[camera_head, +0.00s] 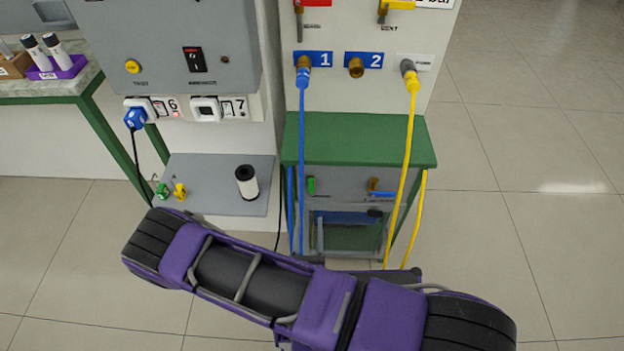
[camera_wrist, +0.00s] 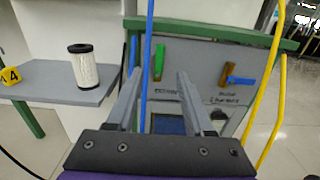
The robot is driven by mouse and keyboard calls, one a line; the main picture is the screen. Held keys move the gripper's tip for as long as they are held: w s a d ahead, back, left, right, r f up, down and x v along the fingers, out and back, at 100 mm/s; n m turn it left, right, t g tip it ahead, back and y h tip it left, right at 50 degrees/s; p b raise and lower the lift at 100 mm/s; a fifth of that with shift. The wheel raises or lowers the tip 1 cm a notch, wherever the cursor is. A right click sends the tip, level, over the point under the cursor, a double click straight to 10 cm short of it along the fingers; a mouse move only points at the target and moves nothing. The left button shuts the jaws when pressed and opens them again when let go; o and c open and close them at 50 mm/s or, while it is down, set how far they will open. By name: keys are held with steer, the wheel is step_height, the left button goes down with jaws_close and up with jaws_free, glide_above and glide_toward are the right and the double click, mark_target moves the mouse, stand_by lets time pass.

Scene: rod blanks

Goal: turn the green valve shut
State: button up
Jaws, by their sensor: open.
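The green valve (camera_wrist: 159,62) is a small handle standing upright on the grey panel below the green bench top. It also shows in the head view (camera_head: 311,185), just right of the blue hose. My gripper (camera_wrist: 161,73) is open, its two grey fingers spread and pointing at the panel. In the wrist view, the green handle appears between the fingertips, nearer the left one, and looks beyond them. I cannot tell how far. No contact shows, and nothing is held.
A blue hose (camera_head: 301,150) hangs close left of the green valve, crossing the wrist view. A valve with a blue sideways handle (camera_wrist: 238,80) is to the right, near a yellow hose (camera_head: 408,150). A grey shelf (camera_head: 215,168) with a white-and-black cylinder (camera_head: 247,182) stands left.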

mark_target(311, 182)
steer(key=w, duration=1.4)
steer(key=shift+w+d, duration=0.25)
steer(key=shift+w, duration=0.15)
jaws_close()
